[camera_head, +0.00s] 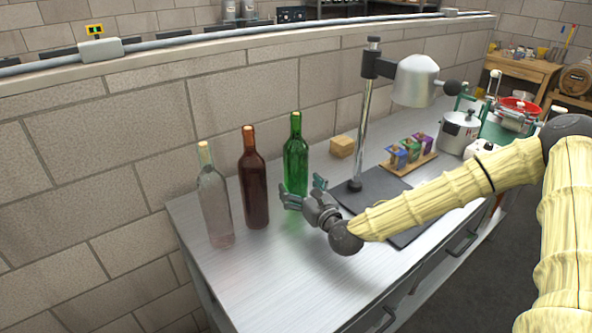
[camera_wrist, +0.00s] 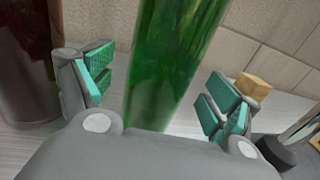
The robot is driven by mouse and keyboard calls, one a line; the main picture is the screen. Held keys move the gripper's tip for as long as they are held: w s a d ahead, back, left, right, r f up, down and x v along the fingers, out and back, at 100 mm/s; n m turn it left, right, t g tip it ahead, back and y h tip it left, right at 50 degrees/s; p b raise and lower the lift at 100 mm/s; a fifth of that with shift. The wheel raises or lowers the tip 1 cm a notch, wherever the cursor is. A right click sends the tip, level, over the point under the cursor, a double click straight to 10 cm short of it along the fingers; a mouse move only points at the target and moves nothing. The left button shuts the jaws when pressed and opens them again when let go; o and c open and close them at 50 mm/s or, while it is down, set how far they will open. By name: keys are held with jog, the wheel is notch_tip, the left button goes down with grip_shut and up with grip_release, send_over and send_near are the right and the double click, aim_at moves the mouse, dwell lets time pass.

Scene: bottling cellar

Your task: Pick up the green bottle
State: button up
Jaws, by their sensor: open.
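The green bottle (camera_head: 295,155) stands upright on the metal bench, the rightmost of three bottles in the head view. My gripper (camera_head: 305,190) is low in front of it, its fingers pointing toward its lower body. In the wrist view the green bottle (camera_wrist: 172,65) rises between the two spread, teal-padded fingers of my gripper (camera_wrist: 160,92). There is a visible space between each finger and the glass. The bottle's base is hidden behind my gripper's palm.
A dark red bottle (camera_head: 254,185) and a clear bottle (camera_head: 215,200) stand left of the green one. A small tan block (camera_head: 342,146) sits by the wall. A stand with a metal post (camera_head: 363,130) is close on the right. The bench front (camera_head: 265,285) is clear.

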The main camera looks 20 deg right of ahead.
jog(key=shift+x, duration=1.25)
jog(key=c, duration=1.9)
jog(key=shift+w+r, duration=0.1)
jog(key=shift+r, duration=0.05)
grip_shut()
